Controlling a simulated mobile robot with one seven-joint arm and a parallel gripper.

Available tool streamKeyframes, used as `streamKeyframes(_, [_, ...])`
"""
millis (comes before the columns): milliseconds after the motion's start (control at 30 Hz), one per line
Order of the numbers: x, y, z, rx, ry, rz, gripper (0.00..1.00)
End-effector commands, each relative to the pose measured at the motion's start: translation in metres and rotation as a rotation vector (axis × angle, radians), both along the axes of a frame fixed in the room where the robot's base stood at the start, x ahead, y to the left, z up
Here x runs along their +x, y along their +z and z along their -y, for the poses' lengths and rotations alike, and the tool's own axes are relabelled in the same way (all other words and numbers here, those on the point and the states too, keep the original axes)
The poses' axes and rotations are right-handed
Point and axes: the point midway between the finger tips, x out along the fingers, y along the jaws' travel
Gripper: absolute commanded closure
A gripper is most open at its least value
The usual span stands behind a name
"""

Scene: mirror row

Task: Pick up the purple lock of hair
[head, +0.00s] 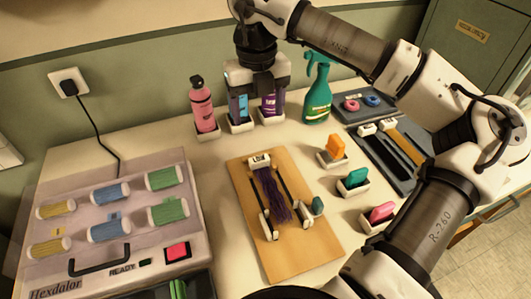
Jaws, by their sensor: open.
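The purple lock of hair (272,196) lies lengthwise on a wooden board (245,215) in the middle of the table. Its top end is under a white clamp labelled "LOW" (260,160), and its strands fan out toward the board's lower end. Dark rails with white end pieces flank it. My gripper (256,92) is open, well above and behind the lock in the picture, overlapping a blue bottle (238,109) and a purple bottle (272,106). Its fingertips are hard to make out against them. I cannot tell whether it touches them.
A pink bottle (202,107) and green spray bottle (318,92) stand at the back. Orange (336,147), green (356,178) and pink (381,212) items sit in holders right of the board. A roller case (150,243) fills the left. A dark tray (384,160) lies right.

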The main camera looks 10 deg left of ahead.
Motion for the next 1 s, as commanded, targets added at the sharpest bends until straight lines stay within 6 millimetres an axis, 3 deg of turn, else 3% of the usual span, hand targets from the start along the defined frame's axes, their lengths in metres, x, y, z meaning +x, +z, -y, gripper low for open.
streamKeyframes(400, [-0.001,-0.071,0.000,0.001,0.002,-0.004,0.29])
streamKeyframes(667, [-0.002,-0.089,0.000,0.002,0.002,-0.005,0.29])
streamKeyframes(1000, [-0.003,-0.131,0.002,0.002,0.001,-0.002,0.29])
